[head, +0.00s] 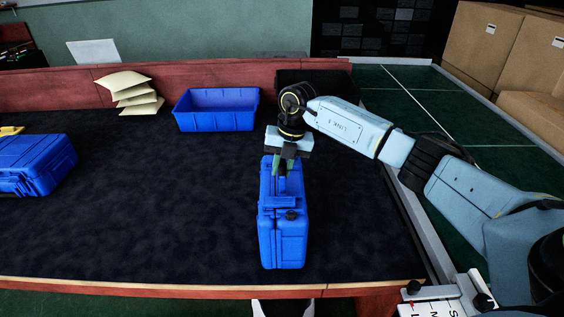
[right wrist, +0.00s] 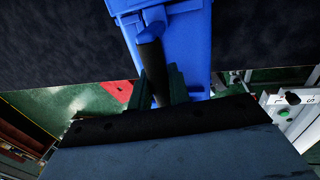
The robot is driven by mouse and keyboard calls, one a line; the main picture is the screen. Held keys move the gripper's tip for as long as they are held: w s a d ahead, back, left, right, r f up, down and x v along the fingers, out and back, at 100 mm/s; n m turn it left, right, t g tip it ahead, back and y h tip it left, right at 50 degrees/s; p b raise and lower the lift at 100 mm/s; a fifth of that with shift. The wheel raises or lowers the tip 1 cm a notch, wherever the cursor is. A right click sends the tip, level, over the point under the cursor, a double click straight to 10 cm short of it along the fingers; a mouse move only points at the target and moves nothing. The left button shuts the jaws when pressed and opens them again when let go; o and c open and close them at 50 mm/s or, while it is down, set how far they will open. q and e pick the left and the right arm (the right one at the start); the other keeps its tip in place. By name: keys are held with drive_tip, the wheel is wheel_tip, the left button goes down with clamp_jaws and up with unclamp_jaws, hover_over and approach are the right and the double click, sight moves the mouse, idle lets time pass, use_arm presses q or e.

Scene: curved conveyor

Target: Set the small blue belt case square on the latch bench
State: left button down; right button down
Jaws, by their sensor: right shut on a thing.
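The small blue case (head: 283,232) stands upright on the dark bench top (head: 150,225), near the front edge and right of the middle. My right gripper (head: 283,168) is above it, pointing down, and is shut on the case at its top handle. In the right wrist view the blue case (right wrist: 185,45) lies right under the fingers (right wrist: 160,85), with a dark handle bar between them. Whether the case's base touches the bench is hard to tell. My left gripper is not in view.
A larger blue case (head: 38,165) lies at the left. A blue open bin (head: 217,110) and a stack of cream pouches (head: 133,93) stand at the back by the red rail (head: 75,88). Cardboard boxes (head: 490,45) are at the far right. The bench's middle is clear.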

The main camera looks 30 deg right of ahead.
drive_tip(key=c, duration=1.6)
unclamp_jaws()
drive_tip(key=shift+f, duration=0.1)
drive_tip(key=shift+c, duration=0.2)
drive_tip(key=o, duration=0.3)
drive_tip(key=r, duration=0.4)
drive_tip(key=s+d+r, duration=0.1)
drive_tip(key=r, duration=0.3)
drive_tip(key=d+r, duration=0.1)
drive_tip(key=r, duration=0.3)
drive_tip(key=shift+s, duration=0.15)
